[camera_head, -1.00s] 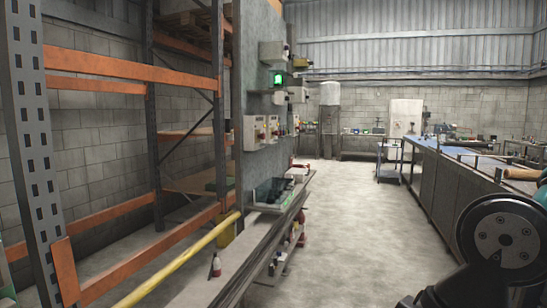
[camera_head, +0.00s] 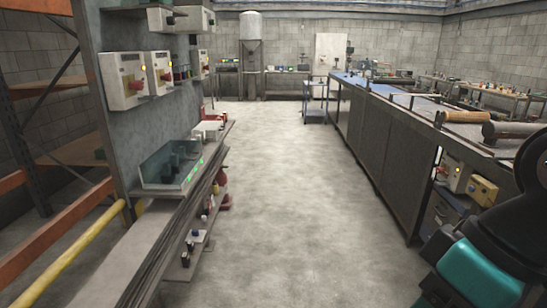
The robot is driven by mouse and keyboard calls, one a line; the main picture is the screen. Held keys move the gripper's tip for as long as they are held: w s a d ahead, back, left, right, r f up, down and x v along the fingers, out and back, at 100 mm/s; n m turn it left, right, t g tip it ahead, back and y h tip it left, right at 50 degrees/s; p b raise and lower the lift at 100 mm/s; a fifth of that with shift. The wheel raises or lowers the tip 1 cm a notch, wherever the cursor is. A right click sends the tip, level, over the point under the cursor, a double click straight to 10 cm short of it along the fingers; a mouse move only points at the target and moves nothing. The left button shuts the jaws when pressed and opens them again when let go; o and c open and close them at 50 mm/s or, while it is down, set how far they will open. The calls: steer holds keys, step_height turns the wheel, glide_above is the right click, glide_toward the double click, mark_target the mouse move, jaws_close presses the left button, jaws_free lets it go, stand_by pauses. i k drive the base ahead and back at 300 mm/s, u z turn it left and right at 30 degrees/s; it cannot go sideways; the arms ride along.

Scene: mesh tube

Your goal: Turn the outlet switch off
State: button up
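I cannot pick out the outlet switch for certain. White boxes with red and yellow switch parts (camera_head: 123,79) are mounted on the grey panel at the left. A second such box (camera_head: 159,72) sits just to its right. Another white box (camera_head: 458,175) with a red part is low on the right, under the long bench, beside a yellow box (camera_head: 483,192). Part of my own arm, black and teal, shows at the lower right. My gripper is not in view.
A long bench (camera_head: 376,137) runs along the right. A shelf rail (camera_head: 170,245) with bottles and a yellow pipe (camera_head: 82,255) are at the left. The concrete floor (camera_head: 270,190) between them is clear. A blue trolley (camera_head: 315,101) stands farther back.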

mark_target(166, 77)
steer(key=z, duration=0.1)
steer(key=i, duration=2.05)
steer(key=u, duration=0.8)
steer(key=i, duration=1.35)
steer(key=u, duration=0.6)
